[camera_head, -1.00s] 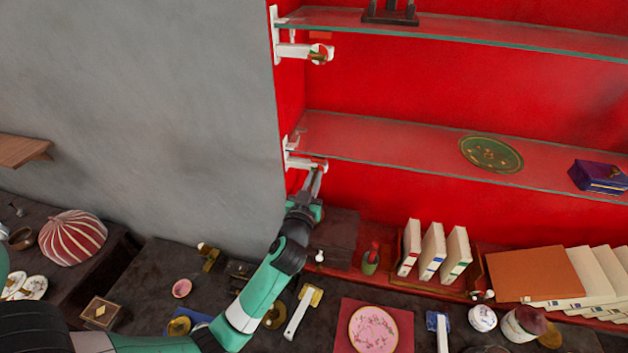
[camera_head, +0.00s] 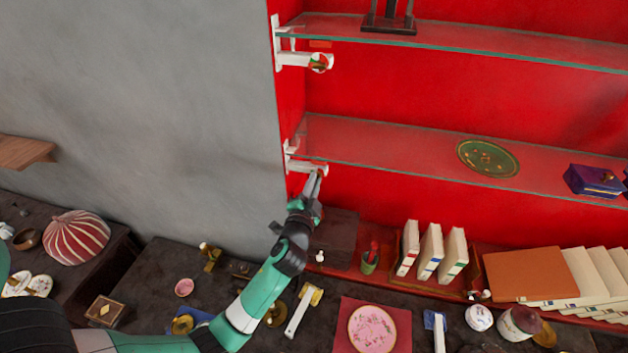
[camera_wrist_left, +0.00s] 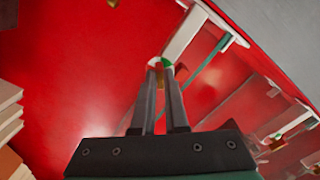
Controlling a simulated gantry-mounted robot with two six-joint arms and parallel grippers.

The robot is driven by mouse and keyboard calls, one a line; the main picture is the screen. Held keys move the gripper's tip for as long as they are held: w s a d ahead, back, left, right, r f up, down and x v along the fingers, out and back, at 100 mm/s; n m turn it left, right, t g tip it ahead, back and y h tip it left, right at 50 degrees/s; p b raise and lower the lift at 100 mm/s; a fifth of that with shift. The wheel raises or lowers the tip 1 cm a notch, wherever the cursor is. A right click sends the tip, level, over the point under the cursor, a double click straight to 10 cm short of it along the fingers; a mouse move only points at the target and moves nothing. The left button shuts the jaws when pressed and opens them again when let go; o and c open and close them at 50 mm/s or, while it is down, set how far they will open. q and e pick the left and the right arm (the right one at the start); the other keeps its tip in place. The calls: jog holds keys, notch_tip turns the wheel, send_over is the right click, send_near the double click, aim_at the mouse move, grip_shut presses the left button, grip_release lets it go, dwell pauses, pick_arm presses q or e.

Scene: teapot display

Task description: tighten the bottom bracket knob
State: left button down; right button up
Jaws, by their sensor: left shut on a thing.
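The bottom bracket (camera_head: 304,166) is white and carries the lower glass shelf at its left end. Its small round knob (camera_wrist_left: 158,61), white and green with a brass-coloured part, shows at the fingertips in the left wrist view. My left gripper (camera_head: 318,174) reaches up from below to the bracket's front end. Its two dark fingers (camera_wrist_left: 160,68) are close together and shut on the knob, hiding much of it. The upper bracket (camera_head: 292,58) holds the top shelf and has a similar knob (camera_head: 319,62). My right gripper is not in view.
The lower glass shelf (camera_head: 390,150) bears a green round plate (camera_head: 488,158) and a purple box (camera_head: 594,181). The grey wall (camera_head: 140,100) is close on the left.

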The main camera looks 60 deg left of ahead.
pick_arm(q)
jog(key=shift+m+p, duration=1.1)
jog(key=shift+m, duration=2.2)
jog(key=c, duration=0.9)
grip_release()
jog(key=shift+c, duration=0.2)
